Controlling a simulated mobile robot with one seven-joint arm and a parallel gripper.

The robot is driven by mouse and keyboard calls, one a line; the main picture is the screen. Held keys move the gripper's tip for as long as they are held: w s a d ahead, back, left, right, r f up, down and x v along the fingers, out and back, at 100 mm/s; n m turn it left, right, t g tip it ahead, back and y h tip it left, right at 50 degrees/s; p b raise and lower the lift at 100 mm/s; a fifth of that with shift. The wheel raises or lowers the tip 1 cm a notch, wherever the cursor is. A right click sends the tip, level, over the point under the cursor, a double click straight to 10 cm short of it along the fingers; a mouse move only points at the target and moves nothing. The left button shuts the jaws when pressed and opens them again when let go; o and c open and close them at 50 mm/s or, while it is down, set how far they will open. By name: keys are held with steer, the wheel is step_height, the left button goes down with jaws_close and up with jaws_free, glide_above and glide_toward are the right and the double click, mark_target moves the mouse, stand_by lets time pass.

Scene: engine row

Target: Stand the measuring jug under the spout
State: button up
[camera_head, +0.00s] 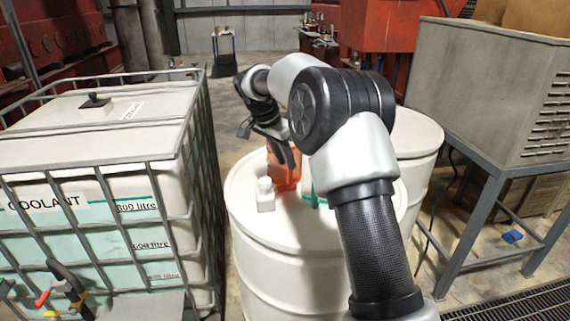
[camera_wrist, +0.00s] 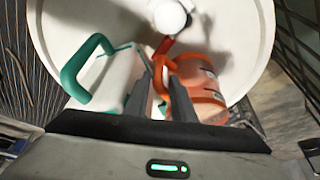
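An orange jug (camera_head: 284,170) stands on top of a white drum. In the wrist view, the orange-handled jug (camera_wrist: 205,90) is right of centre, with its handle toward my fingers. A pale jug with a teal handle (camera_wrist: 84,72) stands to the left; in the head view only a teal sliver (camera_head: 312,198) shows beside my arm. My gripper (camera_wrist: 165,85) is low at the orange handle, its fingers a little apart with part of the handle between the tips; whether they press on it is unclear. A spout with a black lever (camera_head: 68,278) is at the front of the coolant tank.
The white drum (camera_head: 290,235) also carries a small white bottle (camera_head: 265,194), close to the jugs. The caged coolant tank (camera_head: 95,150) stands left of the drum. A second drum (camera_head: 418,135) and a grey machine on a stand (camera_head: 480,90) are at the right.

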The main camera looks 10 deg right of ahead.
mark_target(290, 184)
steer(key=shift+s+p+x, duration=0.15)
steer(key=shift+p+x, duration=0.05)
steer(key=shift+x, duration=1.35)
steer(key=shift+s+p+x, duration=0.2)
steer(key=shift+x, duration=1.35)
steer(key=shift+a+f, duration=0.15)
jaws_close()
